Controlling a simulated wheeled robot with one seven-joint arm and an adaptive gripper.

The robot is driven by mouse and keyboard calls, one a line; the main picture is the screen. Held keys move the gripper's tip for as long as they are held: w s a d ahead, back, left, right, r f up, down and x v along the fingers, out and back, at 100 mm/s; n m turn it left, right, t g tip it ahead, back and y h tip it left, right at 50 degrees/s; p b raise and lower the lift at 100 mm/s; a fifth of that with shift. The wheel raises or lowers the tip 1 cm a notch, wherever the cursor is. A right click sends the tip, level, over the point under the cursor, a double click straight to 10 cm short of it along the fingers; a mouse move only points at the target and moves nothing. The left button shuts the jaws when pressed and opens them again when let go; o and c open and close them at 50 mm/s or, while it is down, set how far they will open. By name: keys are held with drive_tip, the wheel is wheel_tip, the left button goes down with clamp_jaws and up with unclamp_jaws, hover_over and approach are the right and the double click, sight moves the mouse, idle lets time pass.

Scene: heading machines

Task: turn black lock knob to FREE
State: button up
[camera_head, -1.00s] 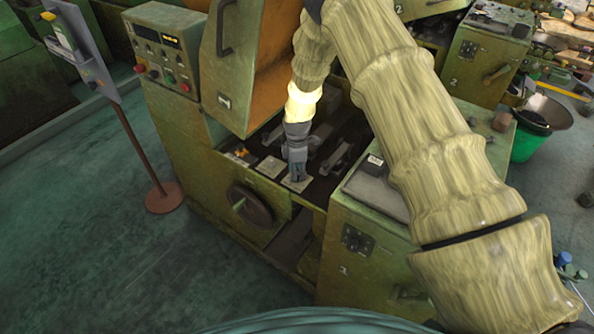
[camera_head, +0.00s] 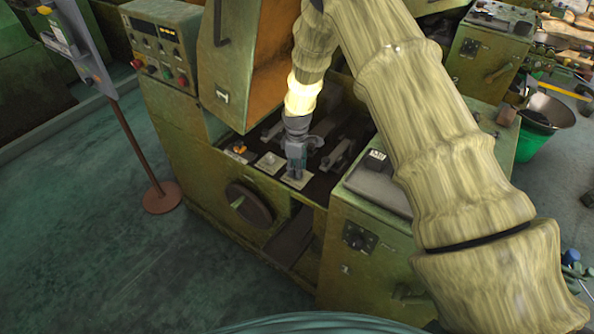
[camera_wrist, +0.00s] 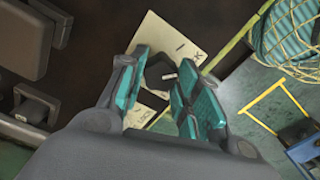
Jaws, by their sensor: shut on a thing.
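The black lock knob (camera_wrist: 157,68) sits between the two teal-padded fingers of my gripper (camera_wrist: 158,88) in the wrist view, and the fingers are shut on it. A short white mark shows on the knob, pointing to the right in that view. The pale label plate (camera_wrist: 180,40) lies under the knob, with a dash and a letter K visible; fingers hide the rest of the lettering. In the head view my gripper (camera_head: 296,168) points down onto the pale plate (camera_head: 304,182) at the machine's front edge, and hides the knob.
A second pale plate (camera_head: 269,161) and one with an orange part (camera_head: 240,151) lie left of my gripper. A raised guard (camera_head: 262,75) stands behind them. A handwheel (camera_head: 248,205) is on the front, and a cabinet (camera_head: 352,238) is close on the right.

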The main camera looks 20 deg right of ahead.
drive_tip(key=m+b, duration=0.2)
drive_tip(key=m, duration=0.4)
drive_tip(key=shift+w+m+b, duration=0.1)
drive_tip(key=shift+m+b, duration=0.2)
drive_tip(key=m+b, duration=0.1)
drive_tip(key=m, duration=0.2)
drive_tip(key=shift+m, duration=0.3)
drive_tip(key=m, duration=0.3)
drive_tip(key=shift+m+b, duration=0.3)
drive_tip(key=m, duration=0.5)
drive_tip(key=shift+r, duration=0.1)
drive_tip(key=m, duration=0.5)
drive_tip(key=shift+m, duration=0.5)
drive_tip(key=o, duration=1)
drive_tip(key=shift+b, duration=0.3)
